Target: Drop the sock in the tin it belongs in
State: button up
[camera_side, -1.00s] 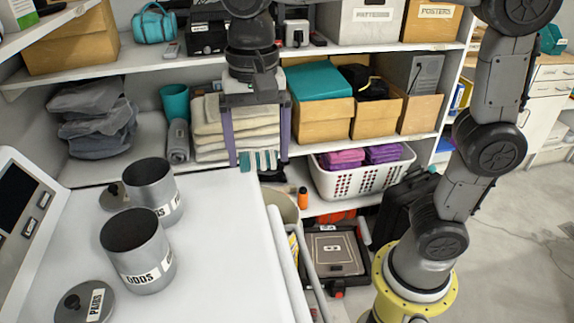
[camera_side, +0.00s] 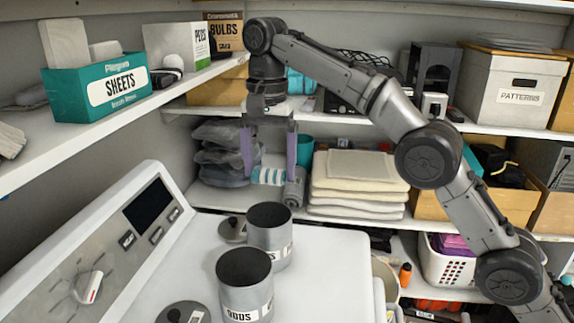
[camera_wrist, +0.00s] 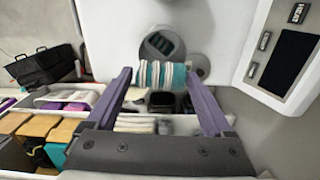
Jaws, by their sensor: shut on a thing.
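My gripper (camera_side: 270,178) is shut on a teal-and-white striped sock (camera_side: 268,176), held between two purple fingers; the sock also shows in the wrist view (camera_wrist: 160,75). The sock is above and apart from two grey open tins on the white machine top. The front tin (camera_side: 247,290) has a label reading ODDS. The back tin (camera_side: 270,235) has a label I cannot fully read. The wrist view shows the back tin (camera_wrist: 146,52) just beyond the sock, with a dark teal striped item inside. A lid (camera_side: 232,229) lies left of the back tin; another lid (camera_side: 183,312) lies in front.
The machine's control panel (camera_side: 140,235) rises at the left. Behind are folded towels (camera_side: 360,180), a rolled grey cloth (camera_side: 294,190) and grey bags (camera_side: 222,150). A shelf with a SHEETS box (camera_side: 100,88) juts out at upper left. The machine top right of the tins is clear.

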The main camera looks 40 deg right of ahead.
jog(key=shift+w+f, duration=0.2)
jog(key=shift+w, duration=0.1)
jog(key=shift+a+f, duration=0.1)
jog(key=shift+f, duration=2.85)
jog(key=o, duration=1.1)
